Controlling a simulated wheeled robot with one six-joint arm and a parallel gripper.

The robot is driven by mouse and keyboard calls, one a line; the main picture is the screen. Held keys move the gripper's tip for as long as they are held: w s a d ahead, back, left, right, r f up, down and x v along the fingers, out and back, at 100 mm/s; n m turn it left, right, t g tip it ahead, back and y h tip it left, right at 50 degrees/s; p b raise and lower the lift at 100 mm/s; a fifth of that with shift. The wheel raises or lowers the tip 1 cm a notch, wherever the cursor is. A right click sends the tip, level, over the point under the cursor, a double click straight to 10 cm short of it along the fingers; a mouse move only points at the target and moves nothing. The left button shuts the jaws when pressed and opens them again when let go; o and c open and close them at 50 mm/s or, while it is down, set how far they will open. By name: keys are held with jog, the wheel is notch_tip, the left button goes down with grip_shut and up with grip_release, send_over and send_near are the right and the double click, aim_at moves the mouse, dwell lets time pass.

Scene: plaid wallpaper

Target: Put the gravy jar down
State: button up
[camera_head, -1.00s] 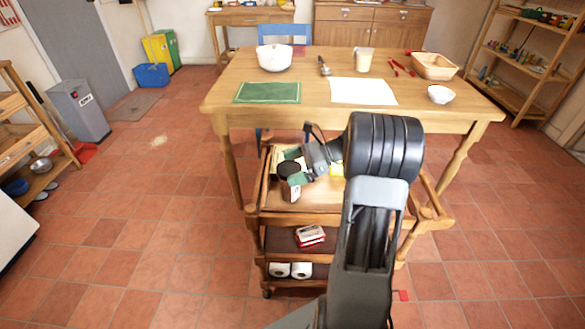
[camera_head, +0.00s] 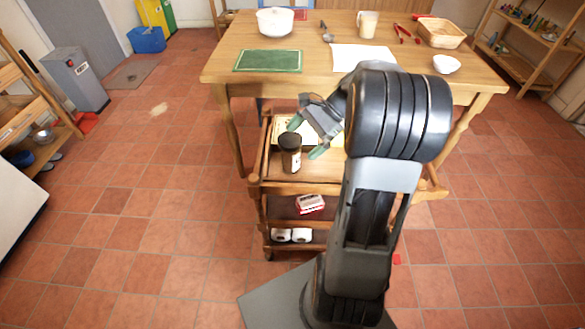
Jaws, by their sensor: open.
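The gravy jar (camera_head: 291,157), dark with a black lid and a pale label, stands upright on the top shelf of the wooden trolley (camera_head: 283,188), near its front left. My gripper (camera_head: 306,139) is open, with green fingertips, just right of the jar. The fingers look apart from the jar, one above and one to its lower right. My arm hides the right part of the trolley.
Pale flat items (camera_head: 283,127) lie behind the jar on the trolley. A red-and-white box (camera_head: 309,204) and two white rolls (camera_head: 291,235) sit on the lower shelves. The dining table (camera_head: 315,63) stands behind, holding a white pot (camera_head: 275,21) and a green mat (camera_head: 268,61).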

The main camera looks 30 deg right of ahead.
jog(key=s+a+n+t+h, duration=0.2)
jog(key=s+a+n+h, duration=0.7)
jog(key=n, duration=0.7)
jog(key=shift+s+a+f, duration=0.3)
jog(key=shift+s+a, duration=0.5)
jog(key=shift+a, duration=0.05)
